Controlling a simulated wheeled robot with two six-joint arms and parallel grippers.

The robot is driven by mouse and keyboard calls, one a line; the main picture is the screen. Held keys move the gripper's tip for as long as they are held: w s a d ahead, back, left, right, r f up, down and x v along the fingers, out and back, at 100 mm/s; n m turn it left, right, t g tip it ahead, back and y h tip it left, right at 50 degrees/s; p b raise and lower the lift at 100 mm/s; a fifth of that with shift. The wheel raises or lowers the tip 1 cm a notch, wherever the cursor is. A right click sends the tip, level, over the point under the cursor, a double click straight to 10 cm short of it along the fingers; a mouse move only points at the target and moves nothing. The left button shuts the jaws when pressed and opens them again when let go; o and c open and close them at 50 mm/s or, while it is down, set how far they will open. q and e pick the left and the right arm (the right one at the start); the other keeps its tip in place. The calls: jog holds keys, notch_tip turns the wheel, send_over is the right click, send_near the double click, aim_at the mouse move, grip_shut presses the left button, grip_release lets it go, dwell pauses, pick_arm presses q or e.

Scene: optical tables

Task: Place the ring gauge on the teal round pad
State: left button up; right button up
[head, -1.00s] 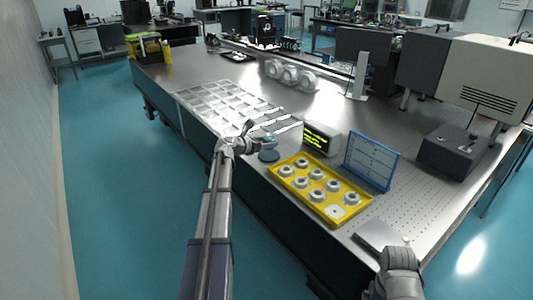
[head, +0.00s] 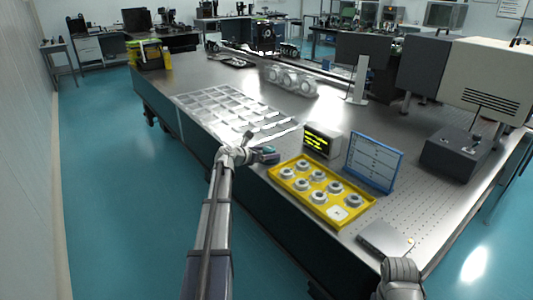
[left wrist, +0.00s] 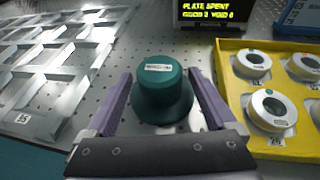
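In the left wrist view, a teal round piece (left wrist: 158,85) with a white label stands upright between the purple fingers of my left gripper (left wrist: 160,76). In the head view, my left gripper (head: 262,153) is low over the table's near edge and hides the pad. My right gripper (head: 400,278) is at the bottom right, its fingers unclear.
A yellow tray (head: 309,208) with several white rings lies just right of the left gripper. Behind stand a small display (head: 322,140) and a blue-framed board (head: 374,162). A metal grid rack (head: 228,112) lies to the left. A flat grey device (head: 386,240) is near the right gripper.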

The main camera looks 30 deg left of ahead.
pick_arm(q)
jog(key=shift+r, duration=0.2)
jog(key=p+v, duration=0.4)
jog(key=v, duration=0.8)
jog(key=shift+f, duration=0.1)
jog(key=b+x, duration=0.4)
jog(key=x, duration=0.8)
jog(key=shift+f, duration=0.1)
